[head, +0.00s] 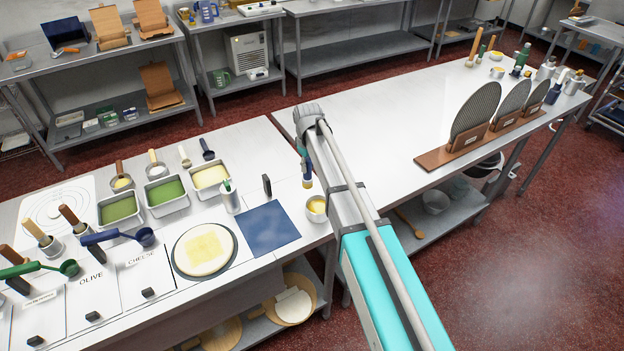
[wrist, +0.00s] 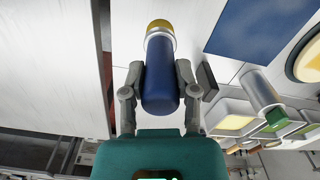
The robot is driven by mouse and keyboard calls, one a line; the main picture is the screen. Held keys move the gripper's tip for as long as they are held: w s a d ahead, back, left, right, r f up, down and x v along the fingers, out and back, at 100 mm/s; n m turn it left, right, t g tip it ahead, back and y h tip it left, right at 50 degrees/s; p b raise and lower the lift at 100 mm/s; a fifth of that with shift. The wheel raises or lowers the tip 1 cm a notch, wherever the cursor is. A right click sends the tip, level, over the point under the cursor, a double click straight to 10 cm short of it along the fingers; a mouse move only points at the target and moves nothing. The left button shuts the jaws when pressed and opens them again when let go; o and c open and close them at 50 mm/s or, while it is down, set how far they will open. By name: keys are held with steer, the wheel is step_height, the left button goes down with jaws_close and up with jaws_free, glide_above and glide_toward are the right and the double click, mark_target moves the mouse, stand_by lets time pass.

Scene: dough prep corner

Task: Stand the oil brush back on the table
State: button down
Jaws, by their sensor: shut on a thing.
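The oil brush (head: 307,173) has a blue handle, a pale collar and a yellow end. In the head view it hangs roughly upright, yellow end down, near the seam between the two tables. My gripper (head: 303,155) is shut on its blue handle. In the wrist view the fingers (wrist: 158,88) flank the blue handle of the brush (wrist: 161,70), and the yellow end points away from my gripper. The brush appears to be above the white table top (head: 283,190); its exact height is hard to tell.
A small bowl of yellow oil (head: 317,207) stands just below and right of the brush. A dark upright block (head: 267,185), a blue mat (head: 268,229) and a metal canister (head: 230,200) are to the left. The right table (head: 400,110) has a wide clear area.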

steer(key=shift+w+f+b, duration=0.5)
steer(key=shift+w+f, duration=0.2)
steer(key=shift+f, duration=0.15)
steer(key=shift+d, duration=0.1)
steer(key=shift+w+f+b, duration=0.2)
steer(key=shift+f+b, duration=0.8)
steer(key=shift+w+f+b, duration=0.15)
steer(key=shift+f+b, duration=0.85)
steer(key=shift+f, duration=0.15)
steer(key=shift+c, duration=1.8)
jaws_free()
steer(key=shift+r, duration=0.25)
